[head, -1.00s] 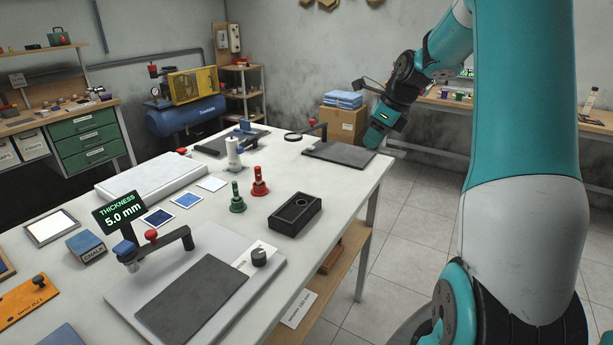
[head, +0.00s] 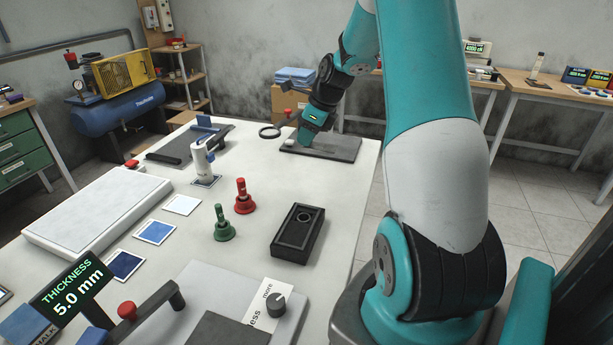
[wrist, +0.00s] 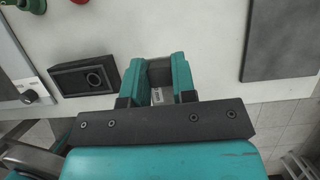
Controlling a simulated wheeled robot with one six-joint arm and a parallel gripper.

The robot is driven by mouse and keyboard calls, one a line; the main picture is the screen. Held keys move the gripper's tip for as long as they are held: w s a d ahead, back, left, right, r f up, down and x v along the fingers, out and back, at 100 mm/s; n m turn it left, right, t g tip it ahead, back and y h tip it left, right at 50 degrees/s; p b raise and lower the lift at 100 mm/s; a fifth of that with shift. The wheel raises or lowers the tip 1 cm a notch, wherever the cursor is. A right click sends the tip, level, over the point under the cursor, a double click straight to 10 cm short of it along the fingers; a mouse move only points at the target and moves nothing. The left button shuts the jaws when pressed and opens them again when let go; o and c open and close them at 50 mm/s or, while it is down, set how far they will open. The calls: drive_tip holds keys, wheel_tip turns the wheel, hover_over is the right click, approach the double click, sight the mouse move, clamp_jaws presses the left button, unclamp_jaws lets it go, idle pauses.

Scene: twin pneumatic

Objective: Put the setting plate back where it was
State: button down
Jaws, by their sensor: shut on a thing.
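My gripper (wrist: 160,82) is shut on a small grey piece (wrist: 160,72) with a pale label below it, between the teal fingers. I cannot tell for certain that this piece is the setting plate, as the fingers hide most of it. In the head view my gripper (head: 304,140) appears in front of the far dark plate (head: 345,148); its fingertips and load are too small to make out. In the wrist view the gripper is over the white table (wrist: 205,40), between a black box with a round recess (wrist: 85,77) and a dark plate (wrist: 283,40).
Red (head: 243,197) and green (head: 222,224) handled pieces stand near the black box in the head view. A thickness display reading 5.0 mm (head: 72,292) is at front left. A white dispenser (head: 203,160) stands farther back. The table's right edge is close to my arm.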

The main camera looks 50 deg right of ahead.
sight(304, 184)
wheel_tip(304, 184, down, 13)
drive_tip(key=shift+s+d+r+p, duration=0.1)
drive_tip(key=shift+p, duration=0.55)
drive_tip(key=c, duration=0.9)
unclamp_jaws()
